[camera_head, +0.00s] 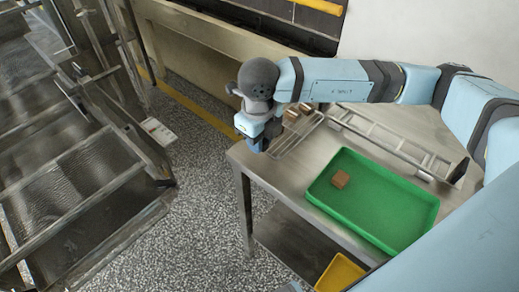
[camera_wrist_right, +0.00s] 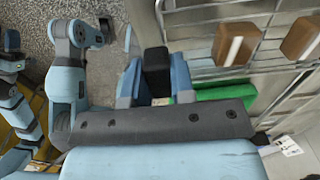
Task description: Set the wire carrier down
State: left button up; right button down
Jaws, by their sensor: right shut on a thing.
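The wire carrier (camera_head: 298,136) is a thin metal wire rack at the table's back left corner. It carries brown blocks (camera_head: 291,113); two with pale stripes show in the right wrist view (camera_wrist_right: 236,43). My right gripper (camera_head: 259,138) is shut on the carrier's near left end, beside the table's left edge. In the right wrist view its fingers (camera_wrist_right: 156,75) are close together, and the grasped part is hidden. I cannot tell whether the carrier touches the tabletop. A dark arm end in the right wrist view looks like my left gripper (camera_wrist_right: 103,28); its fingers are not clear.
A green tray (camera_head: 400,237) with one brown block (camera_head: 340,179) stands on the steel table (camera_head: 270,178). A ladder-like metal frame (camera_head: 390,142) lies behind the tray. A yellow bin (camera_head: 341,272) is below. A mesh machine (camera_head: 70,175) stands left across the speckled floor.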

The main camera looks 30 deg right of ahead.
notch_tip(320, 180, down, 4)
jog(key=shift+r, duration=0.1)
jog(key=c, duration=1)
grip_release()
jog(key=shift+f, duration=0.2)
jog(key=shift+o, duration=0.2)
jog(key=shift+r, duration=0.2)
notch_tip(320, 180, up, 11)
jog(key=shift+r, duration=0.5)
